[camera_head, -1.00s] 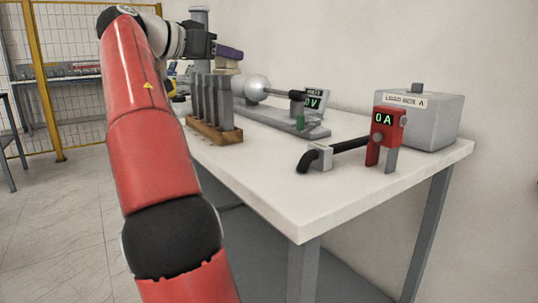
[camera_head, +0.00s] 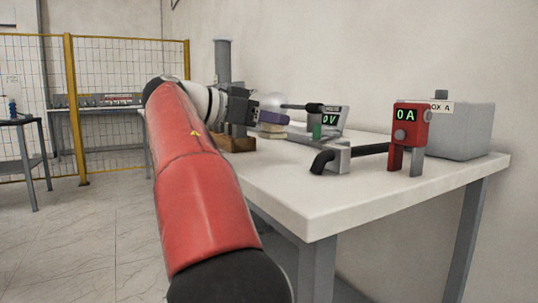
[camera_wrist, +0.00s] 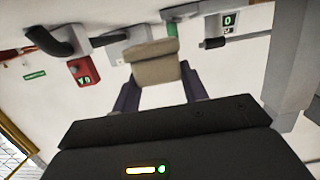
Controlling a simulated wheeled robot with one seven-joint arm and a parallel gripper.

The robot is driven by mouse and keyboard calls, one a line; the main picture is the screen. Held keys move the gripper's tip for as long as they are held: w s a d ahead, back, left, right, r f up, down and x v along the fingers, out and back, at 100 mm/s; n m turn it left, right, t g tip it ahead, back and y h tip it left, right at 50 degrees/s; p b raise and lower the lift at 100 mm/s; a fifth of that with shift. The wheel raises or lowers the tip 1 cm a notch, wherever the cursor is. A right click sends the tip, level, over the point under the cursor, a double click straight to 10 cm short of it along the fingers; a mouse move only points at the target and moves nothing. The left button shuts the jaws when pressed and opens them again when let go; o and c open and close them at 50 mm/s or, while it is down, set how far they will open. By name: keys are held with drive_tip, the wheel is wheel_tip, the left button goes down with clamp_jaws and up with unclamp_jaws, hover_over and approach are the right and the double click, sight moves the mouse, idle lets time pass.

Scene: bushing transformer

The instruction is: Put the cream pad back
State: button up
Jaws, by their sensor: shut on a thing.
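My gripper (camera_head: 270,118) has purple fingers and is shut on the cream pad (camera_head: 272,131), a small tan block at the fingertips. In the wrist view the cream pad (camera_wrist: 156,68) shows between the two purple fingers, with the white table behind it. In the head view it appears right of the wooden base, in front of the meter reading 0V. I cannot tell whether the pad touches the table. No empty place for the pad can be made out.
The white table (camera_head: 330,205) bears grey columns on a wooden base (camera_head: 239,144), a 0V meter (camera_head: 329,119), a black-handled clamp (camera_head: 340,158), a red 0A meter (camera_head: 410,128) and a grey box (camera_head: 463,130). The front table top is clear.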

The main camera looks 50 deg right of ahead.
sight(269, 139)
drive_tip(key=shift+f+b, duration=0.65)
drive_tip(key=shift+f, duration=1.65)
drive_tip(key=shift+f, duration=0.15)
drive_tip(key=o, duration=1.1)
drive_tip(key=shift+c, duration=0.2)
drive_tip(key=shift+r, duration=0.2)
drive_tip(key=p+v, duration=0.1)
drive_tip(key=v, duration=1.1)
